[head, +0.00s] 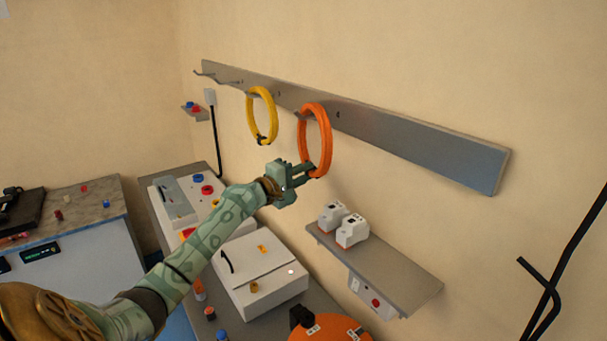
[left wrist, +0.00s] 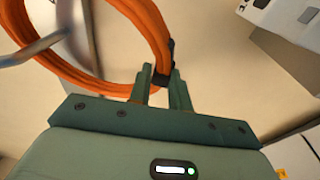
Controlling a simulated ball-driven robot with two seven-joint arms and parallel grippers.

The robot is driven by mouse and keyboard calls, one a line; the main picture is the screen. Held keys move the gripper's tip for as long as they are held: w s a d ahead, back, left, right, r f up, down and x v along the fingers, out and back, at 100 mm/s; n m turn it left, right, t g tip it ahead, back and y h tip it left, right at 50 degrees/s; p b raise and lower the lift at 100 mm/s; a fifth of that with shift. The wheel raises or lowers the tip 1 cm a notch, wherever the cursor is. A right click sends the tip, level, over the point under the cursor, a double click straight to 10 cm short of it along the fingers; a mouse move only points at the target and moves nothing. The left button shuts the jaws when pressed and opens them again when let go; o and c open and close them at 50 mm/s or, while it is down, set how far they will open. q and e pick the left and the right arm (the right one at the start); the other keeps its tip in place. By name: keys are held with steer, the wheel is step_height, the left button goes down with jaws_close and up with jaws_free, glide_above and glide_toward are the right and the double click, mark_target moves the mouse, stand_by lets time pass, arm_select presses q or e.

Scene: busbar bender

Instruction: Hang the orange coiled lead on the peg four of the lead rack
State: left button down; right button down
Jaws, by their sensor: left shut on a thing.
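The orange coiled lead (head: 326,135) is an upright ring in front of the lead rack (head: 430,145), a long grey rail on the wall. My left gripper (head: 312,171) is shut on the bottom of the ring. In the left wrist view my left gripper (left wrist: 164,88) holds the orange lead (left wrist: 150,22) beside its black tie. There a grey peg (left wrist: 32,48) crosses the ring; in the head view a peg tip (head: 299,115) shows at the ring's upper left. I cannot tell whether the ring rests on the peg. The number marks are too small to read. My right gripper is out of view.
A yellow coiled lead (head: 252,113) hangs left of the orange one. Bare pegs (head: 205,73) are at the rail's far left. Below are a shelf (head: 395,270) with white-grey devices (head: 352,231) and a bench with a white box (head: 262,272). A black cable (head: 580,235) runs at right.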

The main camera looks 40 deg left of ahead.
arm_select(q)
steer(key=shift+r, duration=0.1)
steer(key=c, duration=1.2)
jaws_free()
steer(key=shift+s, duration=0.1)
steer(key=s+a+b, duration=0.2)
steer(key=s+b, duration=0.1)
steer(key=s, duration=1.3)
steer(key=shift+a, duration=0.25)
steer(key=shift+f, duration=0.25)
